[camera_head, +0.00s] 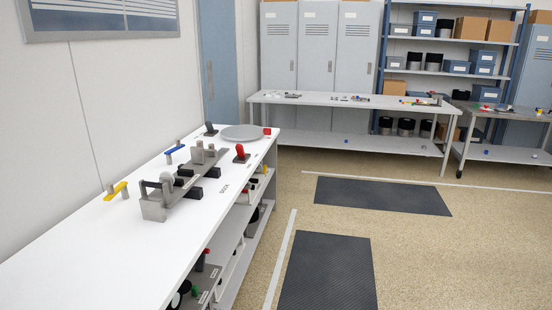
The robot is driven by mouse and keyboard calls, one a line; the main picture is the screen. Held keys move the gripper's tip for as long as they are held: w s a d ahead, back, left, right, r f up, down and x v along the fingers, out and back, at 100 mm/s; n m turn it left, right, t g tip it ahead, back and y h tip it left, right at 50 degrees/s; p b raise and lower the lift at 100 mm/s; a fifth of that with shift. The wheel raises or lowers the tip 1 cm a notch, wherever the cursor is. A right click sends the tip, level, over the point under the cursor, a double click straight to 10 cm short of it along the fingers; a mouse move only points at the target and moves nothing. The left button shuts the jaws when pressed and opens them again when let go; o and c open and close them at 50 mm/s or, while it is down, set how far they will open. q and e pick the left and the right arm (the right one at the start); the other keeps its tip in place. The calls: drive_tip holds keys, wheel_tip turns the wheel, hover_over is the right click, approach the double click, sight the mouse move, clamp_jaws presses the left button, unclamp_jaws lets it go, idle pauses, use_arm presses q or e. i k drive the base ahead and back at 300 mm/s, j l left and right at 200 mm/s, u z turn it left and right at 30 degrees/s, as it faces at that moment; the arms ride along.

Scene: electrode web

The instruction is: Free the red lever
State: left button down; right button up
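A small red upright piece (240,150) on a dark base stands on the white bench (90,255), right of a grey fixture. It may be the red lever; its details are too small to tell. A second small red object (267,131) lies at the bench's far right corner. The grey fixture (153,207) has a long plate, upright blocks and black parts across it. I cannot tell whether anything holds either red piece. Neither of my grippers is in view.
A yellow handle (116,190) and a blue handle (174,150) stand left of the fixture. A round grey plate (242,132) lies at the bench's far end. The near bench top is clear. Dark mats (328,272) lie on open floor; another white table (340,102) stands behind.

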sight(239, 148)
drive_tip(key=i+z, duration=0.4)
drive_tip(key=i, duration=1)
drive_tip(key=i+l+u, duration=0.1)
drive_tip(key=i, duration=0.6)
drive_tip(key=i+l+u, duration=0.1)
drive_tip(key=i, duration=0.6)
drive_tip(key=i+l+u, duration=0.15)
drive_tip(key=i+u, duration=0.15)
drive_tip(key=i, duration=0.2)
drive_tip(key=i+l+u, duration=0.25)
drive_tip(key=i, duration=0.25)
